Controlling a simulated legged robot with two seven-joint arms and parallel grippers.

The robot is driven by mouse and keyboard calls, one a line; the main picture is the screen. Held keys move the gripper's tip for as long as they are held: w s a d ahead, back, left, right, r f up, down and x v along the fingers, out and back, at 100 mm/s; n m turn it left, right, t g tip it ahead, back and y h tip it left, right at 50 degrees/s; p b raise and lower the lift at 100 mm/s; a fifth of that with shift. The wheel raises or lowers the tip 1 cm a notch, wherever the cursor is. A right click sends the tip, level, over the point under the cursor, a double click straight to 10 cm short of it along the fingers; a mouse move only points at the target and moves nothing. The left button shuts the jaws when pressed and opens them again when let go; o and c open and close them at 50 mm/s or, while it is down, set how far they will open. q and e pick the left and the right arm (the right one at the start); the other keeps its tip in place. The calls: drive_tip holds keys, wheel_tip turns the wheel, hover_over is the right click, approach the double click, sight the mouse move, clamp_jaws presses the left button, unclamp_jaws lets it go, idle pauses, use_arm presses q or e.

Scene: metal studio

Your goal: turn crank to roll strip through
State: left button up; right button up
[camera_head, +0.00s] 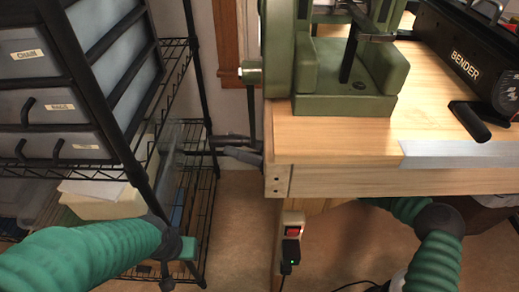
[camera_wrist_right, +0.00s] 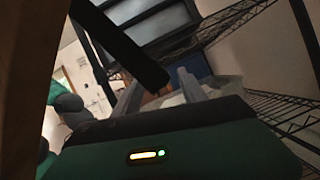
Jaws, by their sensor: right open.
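The green roller machine (camera_head: 290,50) stands on the bench's left end. Its thin crank arm (camera_head: 251,112) hangs down beside the bench edge. The silver metal strip (camera_head: 460,155) lies flat along the front edge, to the right of the machine. My right arm passes under the bench. My right gripper (camera_head: 232,147) is open by the crank's lower end, where dark bars overlap; I cannot tell whether it touches the handle. My left arm reaches in from the lower left to the shelf; its fingers are not clear.
A wire shelf with labelled drawers (camera_head: 75,105) stands at the left. A black bender (camera_head: 465,60) with a handle is at the right of the bench (camera_head: 340,180). A power switch (camera_head: 292,232) hangs under the bench edge. A floor gap separates shelf and bench.

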drive_tip(key=p+v, duration=0.5)
drive_tip(key=v, duration=1)
drive_tip(key=shift+d, duration=0.35)
